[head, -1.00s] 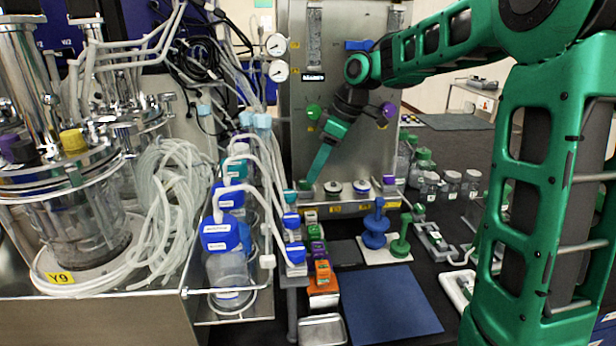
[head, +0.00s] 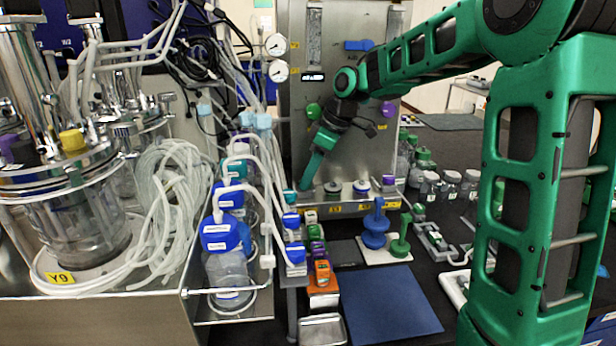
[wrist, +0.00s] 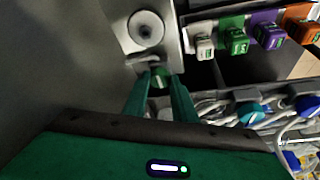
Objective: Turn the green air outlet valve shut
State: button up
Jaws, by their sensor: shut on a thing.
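The green air outlet valve (wrist: 160,80) is a small green knob on the metal ledge at the foot of the steel panel. In the wrist view it sits between the two fingertips of my gripper (wrist: 160,76), with a pale mark across its face. My gripper is shut on it. In the head view my gripper (head: 305,186) reaches down to the left end of the ledge, and its fingers mostly hide the valve there.
Another green knob (head: 313,111) and a purple knob (head: 388,109) are higher on the panel. Blue-capped bottles (head: 222,235) with tubing crowd the left. A blue mat (head: 390,303) lies clear in front.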

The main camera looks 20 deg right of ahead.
jog(key=shift+d+m, duration=0.1)
jog(key=shift+m, duration=0.2)
jog(key=m+t+h, duration=0.1)
jog(key=m, duration=0.2)
jog(key=shift+s+r+m, duration=0.1)
jog(key=shift+m, duration=0.2)
jog(key=m+h, duration=0.1)
jog(key=m, duration=0.1)
jog(key=m+t, duration=0.1)
jog(key=m, duration=0.1)
jog(key=shift+a+m+h, duration=0.3)
jog(key=shift+a+h, duration=0.1)
jog(key=m, duration=0.1)
jog(key=m+h, duration=0.1)
jog(key=m, duration=0.2)
jog(key=shift+a+m+h, duration=0.25)
jog(key=shift+m+h, duration=0.05)
jog(key=shift+a+m+g+h, duration=0.15)
jog(key=shift+m+h, duration=0.3)
jog(key=shift+m, duration=0.65)
jog(key=shift+m+g+h, duration=0.15)
jog(key=shift+m+h, duration=0.3)
jog(key=shift+m, duration=0.65)
jog(key=o, duration=1)
jog(key=shift+o, duration=0.2)
jog(key=shift+a, duration=0.1)
jog(key=v, duration=1)
jog(key=shift+r, duration=0.3)
